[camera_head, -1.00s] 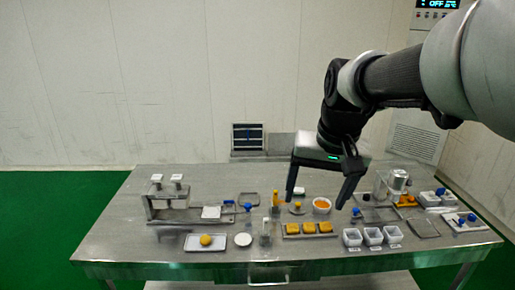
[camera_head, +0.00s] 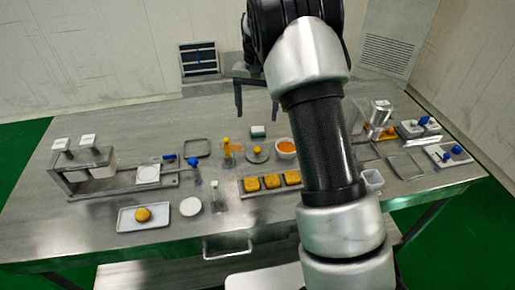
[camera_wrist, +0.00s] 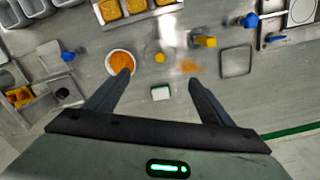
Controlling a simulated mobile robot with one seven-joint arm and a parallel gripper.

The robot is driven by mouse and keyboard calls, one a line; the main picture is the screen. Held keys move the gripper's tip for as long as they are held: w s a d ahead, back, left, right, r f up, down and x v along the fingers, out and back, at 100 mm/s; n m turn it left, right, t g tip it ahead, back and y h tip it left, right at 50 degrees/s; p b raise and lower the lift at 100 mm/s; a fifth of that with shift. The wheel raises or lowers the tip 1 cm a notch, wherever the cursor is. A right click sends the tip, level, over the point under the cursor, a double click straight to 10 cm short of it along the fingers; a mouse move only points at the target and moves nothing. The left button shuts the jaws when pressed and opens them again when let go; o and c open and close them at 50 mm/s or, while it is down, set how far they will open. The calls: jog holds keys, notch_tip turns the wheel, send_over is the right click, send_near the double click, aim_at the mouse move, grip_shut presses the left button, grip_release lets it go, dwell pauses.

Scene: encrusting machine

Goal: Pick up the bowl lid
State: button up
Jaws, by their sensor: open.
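The bowl lid appears to be the small grey disc with a yellow-orange knob (camera_head: 257,153), lying on the steel table left of the bowl. In the wrist view its yellow knob (camera_wrist: 160,58) shows, and the grey disc blends into the table. The white bowl (camera_head: 286,147) holds orange filling; it also shows in the wrist view (camera_wrist: 120,62). My gripper (camera_head: 256,110) is open and empty, above the back of the table beyond the lid. In the wrist view my gripper (camera_wrist: 159,78) has its fingers spread, with the knob between and just past the tips.
A small white-topped block (camera_head: 257,132) lies behind the lid. A yellow-capped bottle (camera_head: 227,148) stands to its left. A tray of yellow blocks (camera_head: 240,194) lies in front. An empty tray (camera_head: 196,148) lies farther left. My arm hides part of the table's right side.

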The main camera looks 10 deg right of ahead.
send_over(257, 149)
notch_tip(257, 149, down, 10)
jog(key=shift+f, duration=0.1)
jog(key=shift+w+d+f, duration=0.1)
jog(key=shift+f, duration=2.9)
jog(key=c, duration=0.8)
